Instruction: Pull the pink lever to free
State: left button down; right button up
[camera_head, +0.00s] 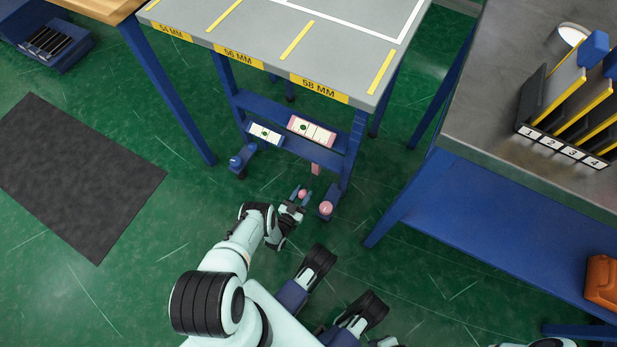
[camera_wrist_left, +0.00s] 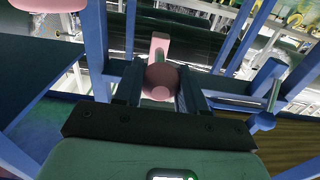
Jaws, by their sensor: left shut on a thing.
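The pink lever has a round knob (camera_head: 303,193) and a pink upright part (camera_head: 316,169) below the table's lower beam. The knob also shows in the left wrist view (camera_wrist_left: 160,83), with the upright part (camera_wrist_left: 158,46) behind it. My left gripper (camera_head: 301,198) is shut on the knob, with one dark finger on each side. A separate pink round piece (camera_head: 326,208) sits on the table's blue foot, just right of the gripper. My right gripper is not in view.
The grey-topped table (camera_head: 255,22) stands over the lever on blue legs. A blue lever (camera_head: 240,160) is to the left. Pink-edged (camera_head: 312,130) and blue-edged (camera_head: 265,134) panels sit on its beam. A blue bench (camera_head: 500,215) stands right.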

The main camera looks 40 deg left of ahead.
pick_arm(q)
jog(key=shift+s+f, duration=0.4)
jog(key=shift+f, duration=0.35)
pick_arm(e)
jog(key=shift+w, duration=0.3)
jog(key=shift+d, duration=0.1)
pick_arm(q)
jog(key=c, duration=0.7)
grip_release()
jog(key=shift+w+r, duration=0.1)
jog(key=shift+w, duration=0.05)
jog(key=shift+w, duration=0.1)
